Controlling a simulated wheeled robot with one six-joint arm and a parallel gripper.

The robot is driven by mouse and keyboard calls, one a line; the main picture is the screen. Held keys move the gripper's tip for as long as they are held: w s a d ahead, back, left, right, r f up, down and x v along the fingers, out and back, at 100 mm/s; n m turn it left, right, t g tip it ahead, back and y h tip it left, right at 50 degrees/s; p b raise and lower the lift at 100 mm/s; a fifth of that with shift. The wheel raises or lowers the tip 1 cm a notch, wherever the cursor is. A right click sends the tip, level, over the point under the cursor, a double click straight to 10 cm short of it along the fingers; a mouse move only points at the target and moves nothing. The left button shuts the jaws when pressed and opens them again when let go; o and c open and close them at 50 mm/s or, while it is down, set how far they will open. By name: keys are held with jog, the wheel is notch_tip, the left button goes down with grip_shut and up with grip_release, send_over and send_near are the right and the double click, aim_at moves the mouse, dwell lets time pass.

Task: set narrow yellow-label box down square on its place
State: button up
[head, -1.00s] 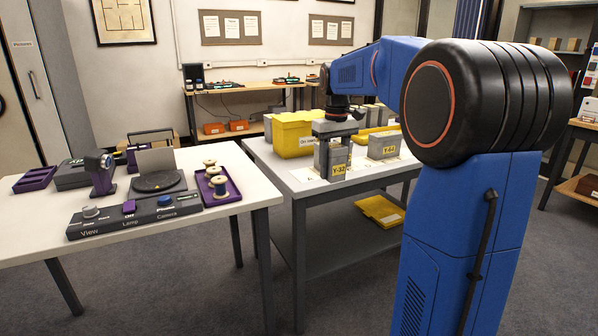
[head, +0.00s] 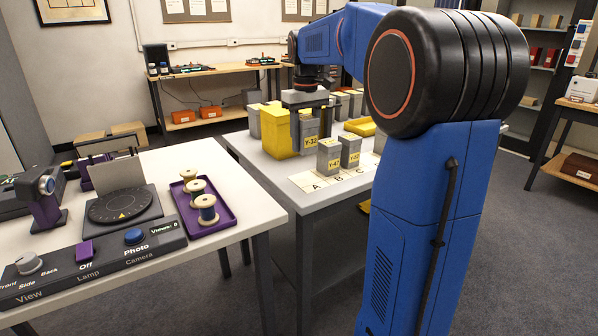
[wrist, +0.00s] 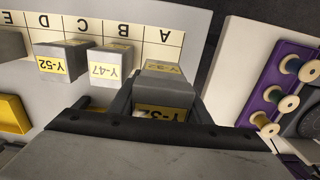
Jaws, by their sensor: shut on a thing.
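My gripper (head: 309,128) is shut on a grey box with yellow labels marked Y-32 (head: 311,141). In the wrist view the held box (wrist: 165,69) is between the fingers, near the A end of the lettered strip. The white strip (head: 309,182) lies along the table's near edge, with A, B and C readable in the head view. Grey boxes Y-47 (head: 329,160) and Y-52 (head: 350,152) stand upright on the table by the strip, beside the held box. The held box's underside is hidden, so I cannot tell whether it touches the table.
A yellow bin (head: 277,132) stands behind the gripper at the left. More grey boxes stand farther back. At the left, a white table holds a purple tray (head: 207,213) of spools, a turntable (head: 124,204) and a control panel (head: 90,262). Strip cell A looks bare.

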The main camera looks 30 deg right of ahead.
jog(key=shift+f, duration=4.65)
jog(key=shift+f, duration=0.1)
jog(key=o, duration=1.2)
